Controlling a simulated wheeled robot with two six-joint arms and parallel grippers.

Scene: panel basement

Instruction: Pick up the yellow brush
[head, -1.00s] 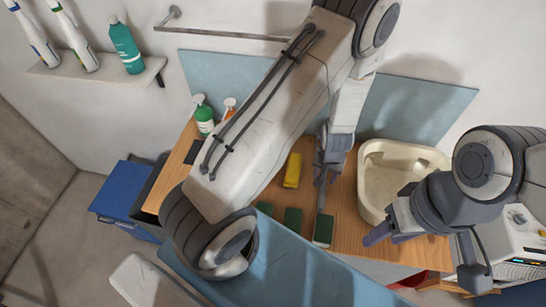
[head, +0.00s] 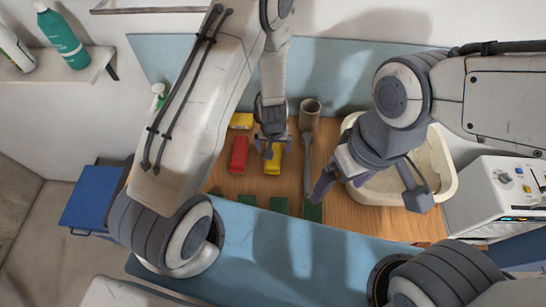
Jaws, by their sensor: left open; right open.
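A yellow brush-like block (head: 272,166) lies on the wooden worktop, partly hidden under my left gripper. A second yellow item (head: 240,121) lies farther back to the left; I cannot tell for certain which of the two is the brush. My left gripper (head: 272,148) points down, open, with its fingers over the far end of the nearer yellow block. I cannot tell whether they touch it. My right gripper (head: 324,182) is open and empty, between a long grey-brown tool and the basin.
A red block (head: 238,155) lies just left of the nearer yellow one. The grey-brown tool (head: 308,150) lies to the right. Green blocks (head: 279,204) line the front edge. A cream basin (head: 440,163) and a control box (head: 505,195) stand at right.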

